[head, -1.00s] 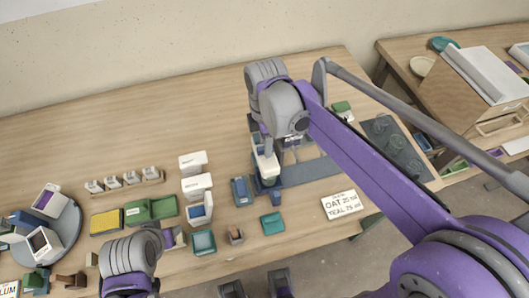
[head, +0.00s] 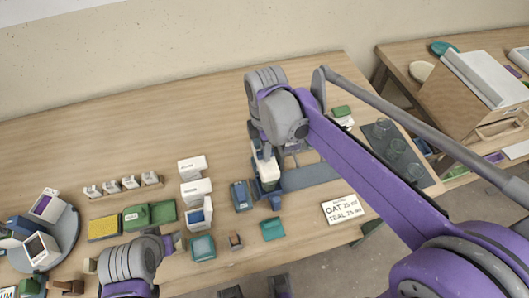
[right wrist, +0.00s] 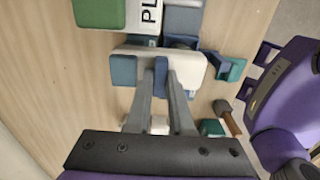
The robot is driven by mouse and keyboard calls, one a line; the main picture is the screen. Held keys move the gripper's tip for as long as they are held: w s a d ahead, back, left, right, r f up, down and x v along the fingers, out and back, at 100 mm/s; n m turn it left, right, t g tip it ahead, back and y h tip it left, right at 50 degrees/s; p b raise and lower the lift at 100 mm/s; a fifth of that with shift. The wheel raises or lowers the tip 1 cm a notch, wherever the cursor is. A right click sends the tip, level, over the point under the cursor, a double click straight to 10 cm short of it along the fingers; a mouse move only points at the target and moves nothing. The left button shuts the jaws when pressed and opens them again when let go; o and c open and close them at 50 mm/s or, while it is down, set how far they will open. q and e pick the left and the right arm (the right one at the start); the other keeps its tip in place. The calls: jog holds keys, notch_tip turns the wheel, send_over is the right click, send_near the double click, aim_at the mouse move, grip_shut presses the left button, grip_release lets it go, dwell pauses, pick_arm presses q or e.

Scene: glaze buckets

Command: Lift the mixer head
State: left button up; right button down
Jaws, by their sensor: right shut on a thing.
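The mixer is a small blue stand with a white, blue-ended head (head: 266,169). It stands near the middle of the table, partly hidden behind my right arm. In the right wrist view the head (right wrist: 195,66) lies crosswise at the fingertips. My right gripper (head: 267,148) reaches down to it from above. Its fingers (right wrist: 161,72) are shut on the head. How far the head is tilted is hard to tell. My left gripper (head: 172,242) is at the lower left, mostly hidden by its own wrist, away from the mixer.
A blue container (head: 241,196) stands just left of the mixer. A teal bin (head: 272,229) and a lettered card (head: 342,209) lie in front. White canisters (head: 196,191) and a green box (head: 150,213) are farther left. The back left of the table is clear.

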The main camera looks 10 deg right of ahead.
jog(key=shift+r+p, duration=1.8)
jog(key=shift+r, duration=1.2)
pick_arm(q)
jog(key=r, duration=0.2)
jog(key=w+r, duration=0.1)
jog(key=r, duration=0.1)
jog(key=shift+w+r, duration=0.2)
jog(key=shift+r, duration=0.1)
pick_arm(e)
jog(key=c, duration=0.9)
grip_release()
jog(key=shift+f, duration=0.1)
pick_arm(q)
jog(key=shift+r, duration=0.1)
jog(key=shift+t, duration=0.4)
jog(key=r+p, duration=0.1)
jog(key=w+r+p, duration=0.1)
jog(key=r, duration=0.1)
jog(key=w+r+p, duration=0.1)
jog(key=r, duration=0.1)
jog(key=shift+w+p, duration=0.15)
jog(key=shift+p, duration=0.15)
pick_arm(e)
notch_tip(320, 180, up, 7)
jog(key=shift+w, duration=0.1)
